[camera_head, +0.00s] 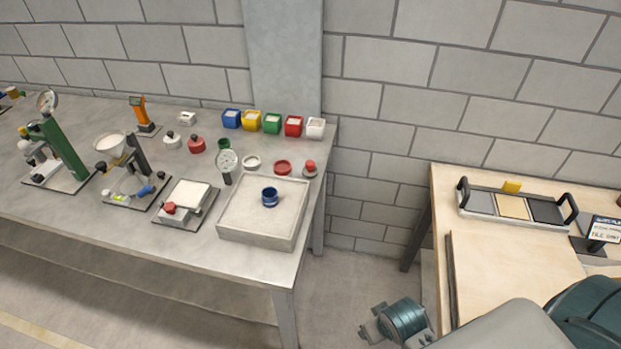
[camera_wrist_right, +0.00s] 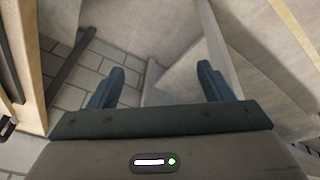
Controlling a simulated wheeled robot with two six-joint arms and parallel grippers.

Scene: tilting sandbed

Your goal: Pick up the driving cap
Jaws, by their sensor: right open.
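No thing is labelled as the driving cap, and I cannot tell which of the small parts on the grey bench (camera_head: 130,215) it is. Small capped or knobbed parts there are a red knobbed piece (camera_head: 310,168) at the right edge, a red pot-like piece (camera_head: 197,144) and a white one with a dark knob (camera_head: 172,141). A blue ring-like piece (camera_head: 270,199) stands on the sand in the square tray (camera_head: 258,239). My right gripper (camera_wrist_right: 161,68) is open and empty in the right wrist view, away from these parts. My left gripper is not in view.
Several coloured bins (camera_head: 272,123) line the bench's back edge. A green press (camera_head: 62,150), a funnel stand (camera_head: 112,146) and a scale (camera_head: 186,205) stand to the left. A wooden table (camera_head: 510,270) with a handled tray (camera_head: 512,207) is at right. Floor shows between the tables.

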